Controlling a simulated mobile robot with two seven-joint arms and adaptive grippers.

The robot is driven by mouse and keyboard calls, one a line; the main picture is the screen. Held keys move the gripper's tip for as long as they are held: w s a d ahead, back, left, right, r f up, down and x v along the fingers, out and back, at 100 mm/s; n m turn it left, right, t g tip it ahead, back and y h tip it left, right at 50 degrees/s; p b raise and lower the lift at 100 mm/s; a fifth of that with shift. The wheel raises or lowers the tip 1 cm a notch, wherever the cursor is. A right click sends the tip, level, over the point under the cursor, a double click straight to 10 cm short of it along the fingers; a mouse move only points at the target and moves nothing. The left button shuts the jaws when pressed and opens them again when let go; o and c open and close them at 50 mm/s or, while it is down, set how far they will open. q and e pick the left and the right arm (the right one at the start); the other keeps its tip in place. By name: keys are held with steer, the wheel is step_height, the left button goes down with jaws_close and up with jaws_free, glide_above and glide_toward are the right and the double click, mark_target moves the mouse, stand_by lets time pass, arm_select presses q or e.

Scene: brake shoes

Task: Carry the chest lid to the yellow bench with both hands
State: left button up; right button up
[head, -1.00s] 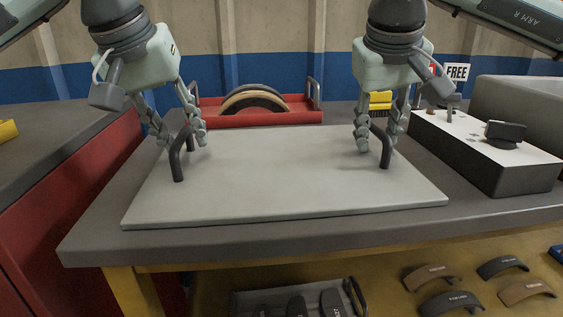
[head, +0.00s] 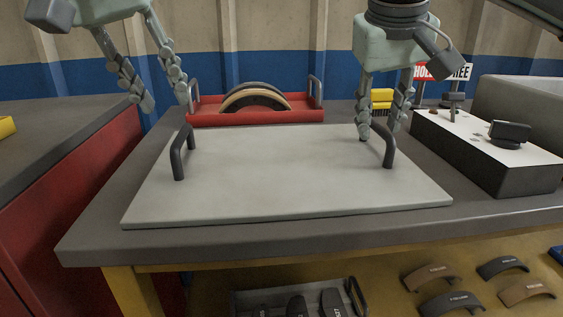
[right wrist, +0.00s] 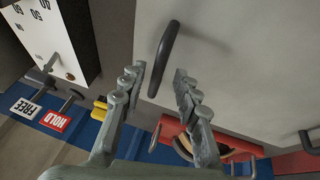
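The chest lid (head: 290,180) is a flat pale grey panel lying on the dark top of a workbench with yellow legs (head: 134,292). It has a dark left handle (head: 177,160) and a dark right handle (head: 389,155). My left gripper (head: 165,99) is open and empty, up and behind the left handle, clear of it. My right gripper (head: 378,130) is open, its fingers down at the right handle's far part. In the right wrist view the handle (right wrist: 166,55) shows between and beyond the spread fingers; I cannot tell whether they touch it.
A red tray (head: 200,119) with curved brake shoes stands behind the lid. A white-topped box (head: 460,140) with a clamp-like fixture stands right, near HOLD and FREE signs (head: 458,72). A red cabinet (head: 60,200) is at left. Several brake shoes lie below.

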steer(key=v, duration=0.9)
